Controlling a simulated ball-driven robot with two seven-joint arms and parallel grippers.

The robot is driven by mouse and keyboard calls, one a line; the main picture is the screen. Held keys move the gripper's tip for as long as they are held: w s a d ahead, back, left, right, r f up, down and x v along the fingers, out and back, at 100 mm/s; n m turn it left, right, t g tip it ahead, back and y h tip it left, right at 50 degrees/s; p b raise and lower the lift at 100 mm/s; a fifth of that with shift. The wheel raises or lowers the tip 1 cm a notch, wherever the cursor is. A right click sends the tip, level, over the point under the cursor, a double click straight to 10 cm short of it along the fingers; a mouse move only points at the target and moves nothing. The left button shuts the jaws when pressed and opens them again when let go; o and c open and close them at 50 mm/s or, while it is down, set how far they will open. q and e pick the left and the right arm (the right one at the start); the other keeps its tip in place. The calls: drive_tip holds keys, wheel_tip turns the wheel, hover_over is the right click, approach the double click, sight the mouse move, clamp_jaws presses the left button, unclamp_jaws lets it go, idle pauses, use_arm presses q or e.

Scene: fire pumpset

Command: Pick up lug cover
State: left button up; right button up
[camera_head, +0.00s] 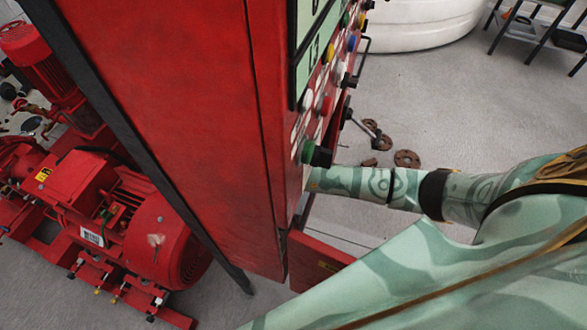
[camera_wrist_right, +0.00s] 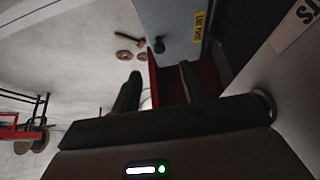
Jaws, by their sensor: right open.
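I cannot identify the lug cover for certain. In the right wrist view, a grey panel (camera_wrist_right: 180,22) with a yellow label (camera_wrist_right: 199,26) and a dark knob (camera_wrist_right: 158,45) lies just beyond my fingers; the label's text is too small to read surely. My right gripper (camera_wrist_right: 158,88) is open, with its fingers apart, one on each side of a red edge and a pale gap. I see nothing held in it. My left gripper is not in view.
The cabinet's front carries coloured buttons (camera_head: 327,104) and a black-green knob (camera_head: 318,154) close to my right arm. A red pump motor (camera_head: 150,235) stands at left. Brown discs (camera_head: 407,159) lie on the open grey floor. A white tank (camera_head: 420,25) is at the back.

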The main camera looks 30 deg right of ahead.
drive_tip(key=b+x, duration=0.2)
drive_tip(key=x, duration=0.3)
drive_tip(key=shift+s+f, duration=0.1)
drive_tip(key=shift+s, duration=0.05)
drive_tip(key=b+x, duration=0.3)
drive_tip(key=x, duration=0.2)
drive_tip(key=shift+f, duration=0.15)
drive_tip(key=shift+d+f, duration=0.1)
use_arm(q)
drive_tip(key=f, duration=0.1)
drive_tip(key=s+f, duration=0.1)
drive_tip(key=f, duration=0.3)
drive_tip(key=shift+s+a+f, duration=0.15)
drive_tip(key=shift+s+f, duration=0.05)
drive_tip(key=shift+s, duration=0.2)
use_arm(e)
clamp_jaws()
